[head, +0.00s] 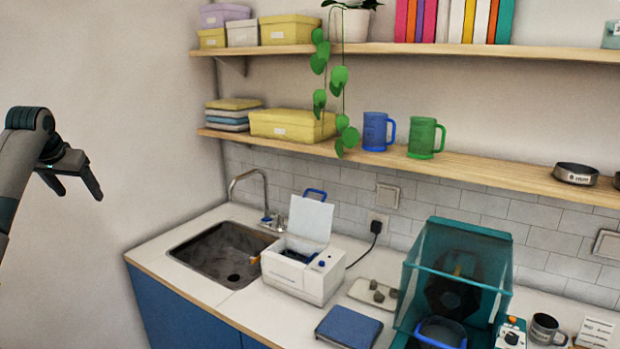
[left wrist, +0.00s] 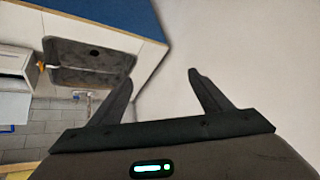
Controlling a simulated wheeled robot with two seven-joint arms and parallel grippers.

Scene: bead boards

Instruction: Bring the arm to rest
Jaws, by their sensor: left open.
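My left gripper (head: 80,187) is raised in front of the bare wall at the far left of the head view, left of the counter and clear of it. Its two fingers are apart with nothing between them. In the left wrist view the fingers of this gripper (left wrist: 160,82) also stand apart and empty, with the sink (left wrist: 62,62) and the blue cabinet front (left wrist: 120,12) beyond them to the left. My right gripper does not show in either view.
The counter (head: 215,294) holds a sink (head: 205,257), a white machine with its lid up (head: 300,272), a blue flat box (head: 348,327) and a teal clear case (head: 408,290). Two shelves (head: 500,173) above hold boxes, a blue mug (head: 375,132) and a green mug (head: 422,139).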

